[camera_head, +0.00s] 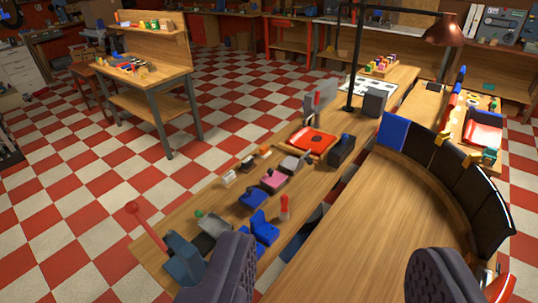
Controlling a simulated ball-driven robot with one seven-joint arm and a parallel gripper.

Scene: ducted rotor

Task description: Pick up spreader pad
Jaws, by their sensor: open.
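My gripper (338,272) shows at the bottom edge as two dark grey ridged fingers, wide apart with nothing between them. It is above the near wooden table, which carries a row of small parts. I cannot tell for sure which part is the spreader pad. Among the parts are a pink-topped grey block (274,180), blue pieces (263,228), a dark grey flat block (215,226), a pale block (229,178) and a red upright piece (285,206). All are apart from the fingers. The left finger hides some of the table's near end.
A curved dark panel wall (440,170) rims the wooden surface (365,230) at right. A red lever (146,225) rises at the table's left edge. A lamp (444,30) hangs from a dark pole (355,55). A workbench (150,75) stands back left; checkered floor there is clear.

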